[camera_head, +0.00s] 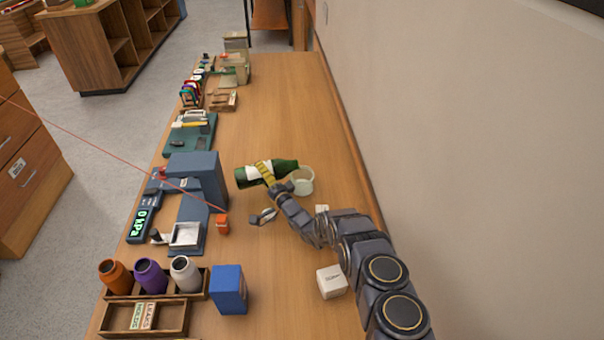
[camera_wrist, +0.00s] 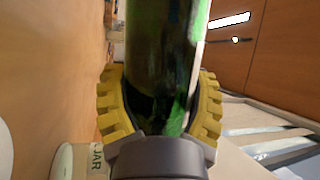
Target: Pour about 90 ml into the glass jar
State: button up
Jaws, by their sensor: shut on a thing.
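A green bottle with a white label (camera_head: 255,173) is held in my gripper (camera_head: 265,172). My gripper's yellow fingers are shut around the bottle's body. In the head view the bottle lies tipped nearly level, with one end by the glass jar. The glass jar (camera_head: 302,187) stands on the counter just right of the gripper, clear and pale, partly hidden by the bottle and my arm. Whether liquid is flowing or in the jar cannot be told. In the wrist view the green bottle (camera_wrist: 160,60) fills the middle between the yellow fingers (camera_wrist: 160,105).
A card marked JAR (camera_wrist: 95,160) shows low in the wrist view. The counter behind the bottle is clear.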

jog(key=shift+r+m, duration=0.3)
jog(key=shift+m, duration=0.1)
jog(key=shift+a+r, duration=0.1)
jog(key=shift+a, duration=0.1)
jog(key=shift+s+a, duration=0.1)
jog(key=shift+a, duration=0.05)
jog(key=shift+r, duration=0.1)
dwell(0.3)
jog(key=shift+r+m+t, duration=0.3)
jog(key=shift+m+t, duration=0.2)
jog(key=shift+m, duration=0.1)
dwell(0.9)
